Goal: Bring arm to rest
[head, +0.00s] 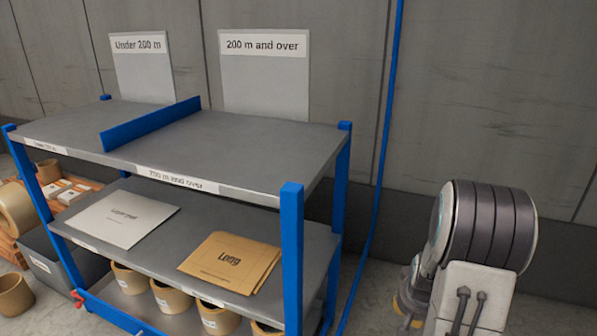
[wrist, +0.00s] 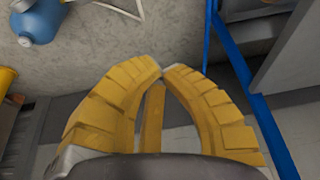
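My arm (head: 485,235) stands at the right of the head view, folded, to the right of the blue-framed shelf rack (head: 292,250) and apart from it. In the wrist view my gripper (wrist: 161,70) shows two ribbed yellow fingers whose tips come together. A narrow yellow strip shows between them lower down, and no held object is seen. In the head view only a bit of yellow shows low beside the arm; the fingertips are hidden there.
The rack's top shelf (head: 250,150) is empty, split by a blue divider (head: 150,124). Below lie a white sheet (head: 120,218), a brown "Long" envelope (head: 230,262) and several tan rolls (head: 172,296). A blue hose or cable (head: 385,120) hangs between rack and arm.

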